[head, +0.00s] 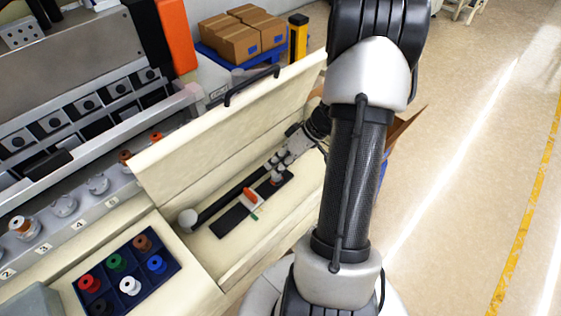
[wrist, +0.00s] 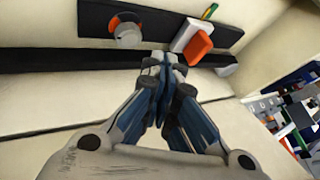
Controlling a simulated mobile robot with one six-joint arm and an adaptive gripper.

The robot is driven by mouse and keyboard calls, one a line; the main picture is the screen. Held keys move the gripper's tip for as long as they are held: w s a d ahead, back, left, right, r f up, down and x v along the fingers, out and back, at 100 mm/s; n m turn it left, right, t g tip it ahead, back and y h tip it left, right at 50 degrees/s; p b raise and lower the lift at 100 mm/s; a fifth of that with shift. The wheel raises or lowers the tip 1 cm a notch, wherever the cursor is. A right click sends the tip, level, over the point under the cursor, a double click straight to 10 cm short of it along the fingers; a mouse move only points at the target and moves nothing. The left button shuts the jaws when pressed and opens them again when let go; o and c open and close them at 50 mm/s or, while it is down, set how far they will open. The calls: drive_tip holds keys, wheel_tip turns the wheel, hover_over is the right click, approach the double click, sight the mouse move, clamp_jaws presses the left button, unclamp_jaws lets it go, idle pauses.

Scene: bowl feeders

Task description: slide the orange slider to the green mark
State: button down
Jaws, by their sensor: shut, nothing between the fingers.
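The orange slider (head: 250,195) stands on a pale block on a dark strip inside the open cream compartment. In the wrist view the slider (wrist: 198,49) is just right of the fingertips, with its pale block (wrist: 187,34) behind it. The green mark (head: 254,215) is a short line at the edge of the strip, close to the block; the wrist view shows it (wrist: 210,12) beyond the block, slightly right. I cannot tell whether they line up exactly. My gripper (wrist: 164,60) is shut and empty, its tips between the slider and a round dial. In the head view my gripper (head: 275,163) is above the compartment's far part.
The grey dial with an orange top (wrist: 126,30) sits left of the slider. A long black bar ending in a pale ball (head: 187,217) runs beside the strip. The raised lid (head: 230,120) stands behind. A blue tray of coloured spools (head: 105,262) lies front left.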

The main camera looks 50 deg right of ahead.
sight(250, 196)
drive_tip(key=b+x, duration=0.1)
drive_tip(key=x, duration=0.3)
drive_tip(key=shift+a+f, duration=0.1)
drive_tip(key=shift+f, duration=0.05)
drive_tip(key=a, duration=0.3)
drive_tip(key=shift+a, duration=0.15)
drive_tip(key=shift+w+a, duration=0.1)
drive_tip(key=shift+a, duration=0.3)
drive_tip(key=shift+f+b, duration=0.1)
drive_tip(key=shift+b, duration=0.35)
